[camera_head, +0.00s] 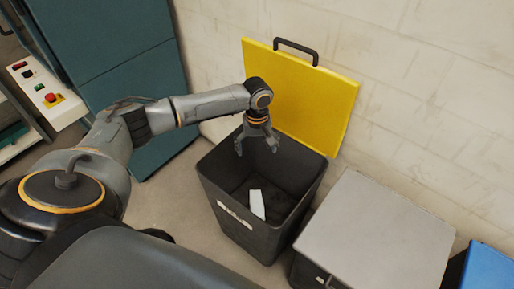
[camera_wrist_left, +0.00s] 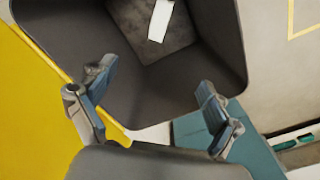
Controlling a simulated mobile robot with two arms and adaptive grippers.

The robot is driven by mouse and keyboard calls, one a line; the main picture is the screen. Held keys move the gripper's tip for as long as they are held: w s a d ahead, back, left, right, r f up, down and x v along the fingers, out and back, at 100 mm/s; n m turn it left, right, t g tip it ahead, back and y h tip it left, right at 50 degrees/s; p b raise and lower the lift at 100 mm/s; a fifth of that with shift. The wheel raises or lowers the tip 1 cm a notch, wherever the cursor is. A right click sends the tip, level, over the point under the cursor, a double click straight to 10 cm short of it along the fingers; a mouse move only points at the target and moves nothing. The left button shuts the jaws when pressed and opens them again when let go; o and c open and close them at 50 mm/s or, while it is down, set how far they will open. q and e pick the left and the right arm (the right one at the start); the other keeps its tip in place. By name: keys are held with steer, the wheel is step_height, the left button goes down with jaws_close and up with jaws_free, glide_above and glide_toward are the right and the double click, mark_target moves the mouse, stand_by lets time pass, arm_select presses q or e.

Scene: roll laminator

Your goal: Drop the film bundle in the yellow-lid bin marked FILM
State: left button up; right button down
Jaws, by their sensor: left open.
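The dark bin (camera_head: 221,179) stands by the wall with its yellow lid (camera_head: 310,97) raised and leaning back. A small white bundle (camera_head: 257,204) lies inside the bin on its floor; it also shows in the left wrist view (camera_wrist_left: 161,18). A pale label, too small to read, is on the bin's front. My left gripper (camera_head: 257,147) is open and empty above the bin's back part, apart from the bundle. In the left wrist view the open fingers (camera_wrist_left: 150,95) frame the bin's dark inside wall. My right gripper is not in view.
A grey-lidded bin (camera_head: 375,238) stands right of the open bin, with a blue lid (camera_head: 490,268) beyond it. A teal cabinet (camera_head: 115,60) and a control panel with a red button (camera_head: 45,90) are at the left. The pale wall is close behind.

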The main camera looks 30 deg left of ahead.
arm_select(q)
step_height(320, 180, up, 12)
stand_by(0.6)
steer(key=shift+d+f, duration=0.1)
stand_by(0.6)
